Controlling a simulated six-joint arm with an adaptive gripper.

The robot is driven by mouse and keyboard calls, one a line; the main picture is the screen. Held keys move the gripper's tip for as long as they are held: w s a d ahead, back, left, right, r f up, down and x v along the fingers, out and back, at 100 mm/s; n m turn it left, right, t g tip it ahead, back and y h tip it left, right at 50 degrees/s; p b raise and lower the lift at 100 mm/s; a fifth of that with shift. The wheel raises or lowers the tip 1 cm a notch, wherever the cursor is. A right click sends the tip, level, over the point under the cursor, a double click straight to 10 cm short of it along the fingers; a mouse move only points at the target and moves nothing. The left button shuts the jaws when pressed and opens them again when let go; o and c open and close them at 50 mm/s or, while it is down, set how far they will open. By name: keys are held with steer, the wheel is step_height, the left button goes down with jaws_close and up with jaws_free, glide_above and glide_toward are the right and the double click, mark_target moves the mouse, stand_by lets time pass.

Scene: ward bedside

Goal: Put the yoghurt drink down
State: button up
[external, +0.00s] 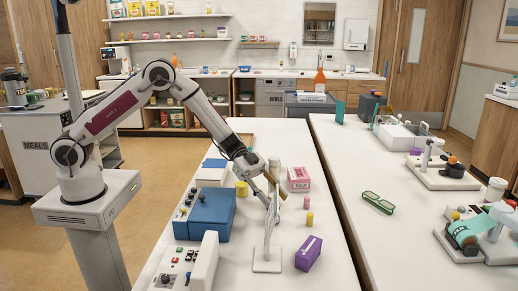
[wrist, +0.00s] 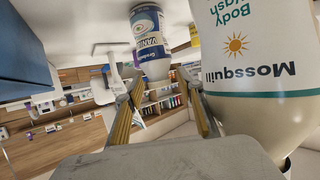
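In the external view my gripper (external: 268,188) hangs low over the middle of the near table. A pale bottle (external: 274,166) stands just behind it; I cannot tell which bottle this is. A large Mossquill body wash bottle (wrist: 262,55) is close beside the right finger in the wrist view.
The near white table (external: 322,275) holds a blue box (external: 212,212), a pink box (external: 299,177), a purple box (external: 308,253) and small yellow and pink items. A white stand (external: 267,266) is in front of my gripper. A gap separates the right table (external: 400,240).

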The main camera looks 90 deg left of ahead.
steer(key=v, duration=1.1)
steer(key=shift+s+a, duration=0.3)
steer(key=shift+r, duration=0.1)
stand_by(0.3)
